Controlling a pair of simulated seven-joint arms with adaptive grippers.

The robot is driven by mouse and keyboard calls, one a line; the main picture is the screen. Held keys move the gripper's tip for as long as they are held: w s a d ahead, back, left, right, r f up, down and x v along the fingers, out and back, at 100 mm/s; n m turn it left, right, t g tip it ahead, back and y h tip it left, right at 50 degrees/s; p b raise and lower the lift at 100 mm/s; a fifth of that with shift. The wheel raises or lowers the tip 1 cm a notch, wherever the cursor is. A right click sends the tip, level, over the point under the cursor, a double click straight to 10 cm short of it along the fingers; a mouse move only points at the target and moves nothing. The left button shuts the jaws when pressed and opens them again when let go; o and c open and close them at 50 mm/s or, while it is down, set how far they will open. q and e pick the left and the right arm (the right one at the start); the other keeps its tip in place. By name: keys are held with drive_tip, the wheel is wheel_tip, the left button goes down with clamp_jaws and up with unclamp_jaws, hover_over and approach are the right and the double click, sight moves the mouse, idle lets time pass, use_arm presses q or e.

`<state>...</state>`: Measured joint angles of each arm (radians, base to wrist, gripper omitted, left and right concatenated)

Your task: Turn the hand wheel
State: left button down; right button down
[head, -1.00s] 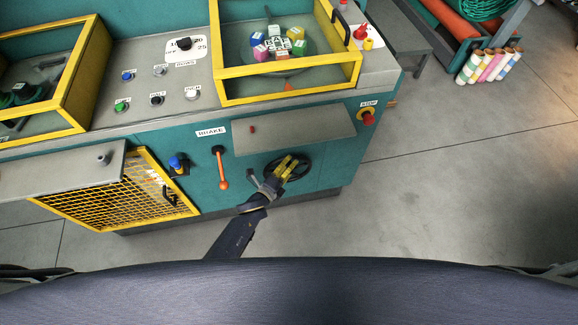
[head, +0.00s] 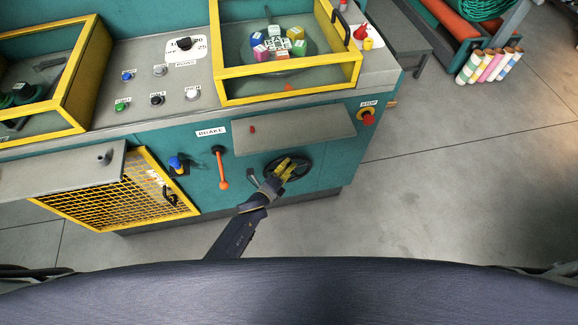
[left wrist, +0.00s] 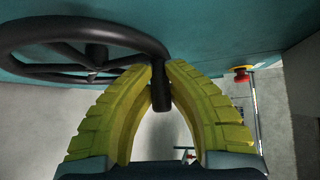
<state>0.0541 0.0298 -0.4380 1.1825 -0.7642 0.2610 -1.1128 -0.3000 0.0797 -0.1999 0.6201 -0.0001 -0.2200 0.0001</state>
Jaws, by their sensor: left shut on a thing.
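The black hand wheel (head: 303,165) is mounted on the teal front panel of the machine, below a grey shelf. It shows large in the left wrist view (left wrist: 30,36), with a spoked rim and a dark handle (left wrist: 161,92) sticking out from the rim. My left gripper (head: 290,167) is at the wheel in the head view. In the left wrist view its yellow fingers (left wrist: 161,75) are closed around the handle at their tips. The fingers cover part of the wheel in the head view. My right gripper is in neither view.
A grey shelf (head: 300,130) juts out just above the wheel. An orange brake lever (head: 222,172) hangs to its left, and a red stop button (head: 367,118) sits up to its right. A yellow mesh guard (head: 120,195) stands at the left.

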use_arm(q)
drive_tip(key=shift+w+d+f, duration=0.15)
drive_tip(key=shift+d+f, duration=0.1)
drive_tip(key=shift+d, duration=0.65)
drive_tip(key=shift+w+d+f, duration=0.2)
drive_tip(key=shift+d, duration=0.7)
drive_tip(key=shift+w+d+f, duration=0.15)
drive_tip(key=shift+d+f, duration=0.1)
drive_tip(key=shift+d, duration=0.75)
drive_tip(key=c, duration=1.3)
unclamp_jaws()
drive_tip(key=shift+f, duration=0.1)
approach(303, 166)
drive_tip(key=s+a+r, duration=0.1)
drive_tip(key=s+r, duration=0.3)
drive_tip(key=r, duration=0.1)
drive_tip(key=shift+s+r, duration=0.3)
